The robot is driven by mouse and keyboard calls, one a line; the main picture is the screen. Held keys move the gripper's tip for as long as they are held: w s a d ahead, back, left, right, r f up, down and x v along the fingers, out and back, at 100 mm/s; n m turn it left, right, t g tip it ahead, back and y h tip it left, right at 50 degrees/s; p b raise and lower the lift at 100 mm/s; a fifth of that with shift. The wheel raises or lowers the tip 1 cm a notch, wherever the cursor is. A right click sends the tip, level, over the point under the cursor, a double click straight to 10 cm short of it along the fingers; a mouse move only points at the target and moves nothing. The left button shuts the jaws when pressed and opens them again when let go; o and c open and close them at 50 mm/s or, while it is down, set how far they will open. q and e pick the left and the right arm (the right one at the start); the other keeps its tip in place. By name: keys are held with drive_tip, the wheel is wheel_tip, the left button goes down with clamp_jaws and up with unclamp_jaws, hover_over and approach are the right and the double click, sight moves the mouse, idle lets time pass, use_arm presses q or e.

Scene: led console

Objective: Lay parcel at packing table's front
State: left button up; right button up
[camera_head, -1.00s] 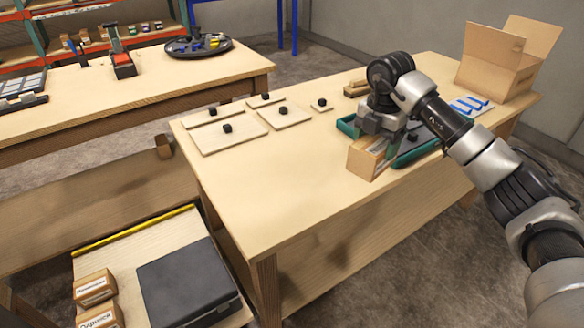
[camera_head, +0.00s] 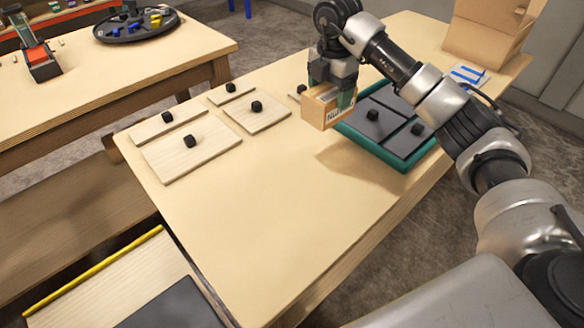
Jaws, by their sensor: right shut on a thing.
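The parcel (camera_head: 322,108) is a small tan box with a printed white label. My right gripper (camera_head: 332,84) is shut on it and holds it above the packing table (camera_head: 260,217), beside the teal-rimmed tray. A shadow lies on the wood below the parcel. The table's front part is bare wood. My left gripper is not in view.
The teal tray (camera_head: 429,150) holds dark panels with black knobs. Pale knobbed boards (camera_head: 190,158) lie at the table's left. An open carton (camera_head: 490,38) stands at the far right. Another table (camera_head: 100,85) is at the back left.

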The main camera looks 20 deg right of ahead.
drive_tip(key=s+a+f, duration=0.2)
drive_tip(key=f, duration=0.1)
drive_tip(key=s+a+f, duration=0.2)
drive_tip(key=s+f, duration=0.1)
drive_tip(key=s+a+f+p, duration=0.1)
drive_tip(key=s+a+f, duration=0.2)
drive_tip(key=shift+a+f, duration=0.1)
drive_tip(key=shift+f, duration=0.5)
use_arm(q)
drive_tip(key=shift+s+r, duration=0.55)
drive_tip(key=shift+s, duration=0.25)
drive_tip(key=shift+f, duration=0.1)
use_arm(e)
drive_tip(key=shift+f, duration=0.1)
drive_tip(key=o, duration=1.1)
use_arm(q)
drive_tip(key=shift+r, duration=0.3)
use_arm(e)
wheel_tip(320, 180, up, 12)
drive_tip(key=shift+r, duration=0.15)
